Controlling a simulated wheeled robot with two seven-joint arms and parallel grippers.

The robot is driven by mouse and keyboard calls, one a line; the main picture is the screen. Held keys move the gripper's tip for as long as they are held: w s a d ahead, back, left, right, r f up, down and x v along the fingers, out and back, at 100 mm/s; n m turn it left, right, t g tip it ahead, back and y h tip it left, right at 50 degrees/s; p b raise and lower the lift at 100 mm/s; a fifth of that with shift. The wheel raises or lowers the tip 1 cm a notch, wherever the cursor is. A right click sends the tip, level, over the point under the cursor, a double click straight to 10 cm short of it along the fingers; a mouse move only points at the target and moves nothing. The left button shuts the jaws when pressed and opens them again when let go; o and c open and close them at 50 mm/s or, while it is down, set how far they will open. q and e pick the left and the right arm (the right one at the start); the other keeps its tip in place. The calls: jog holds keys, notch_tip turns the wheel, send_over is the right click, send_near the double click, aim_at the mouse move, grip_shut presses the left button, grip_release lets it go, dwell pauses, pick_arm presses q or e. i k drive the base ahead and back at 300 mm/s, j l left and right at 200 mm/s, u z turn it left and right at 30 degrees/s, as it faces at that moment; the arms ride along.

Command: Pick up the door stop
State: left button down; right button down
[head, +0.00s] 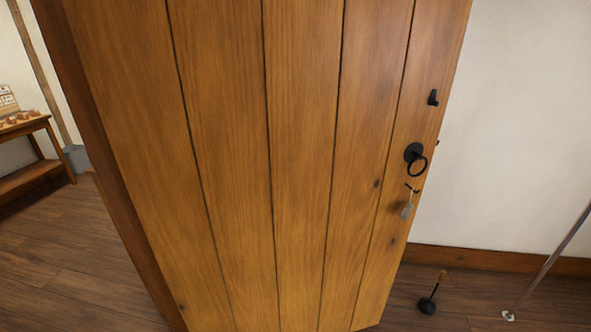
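A small black object with a rounded base and a thin stem ending in a tan tip, which looks like the door stop (428,304), is on the wooden floor at the lower right of the head view. It is just right of the door's lower edge, and its stem leans up to the right. A large wooden plank door (305,150) fills the middle of the view. Neither of my grippers is in view.
The door has a black ring handle (416,168) and a hanging tag (407,210). A thin metal pole (548,264) slants to the floor right of the small black object. A wooden table (40,122) and grey bin (77,158) stand at the far left.

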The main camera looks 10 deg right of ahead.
aim_at(425, 305)
jog(key=z, duration=1.7)
jog(key=i+l+u, duration=0.2)
jog(key=u, duration=0.2)
jog(key=i+l+u, duration=0.25)
jog(key=u, duration=0.15)
jog(key=i+l+u, duration=0.4)
jog(key=i+l, duration=0.15)
jog(key=l, duration=0.2)
jog(key=i+l+u, duration=0.1)
jog(key=l, duration=0.25)
jog(key=i+l, duration=0.2)
jog(key=l, duration=0.15)
jog(key=i+l, duration=0.15)
jog(key=l, duration=0.25)
jog(key=i+l+u, duration=0.1)
jog(key=l, duration=0.25)
jog(key=i+l, duration=0.15)
jog(key=l, duration=0.2)
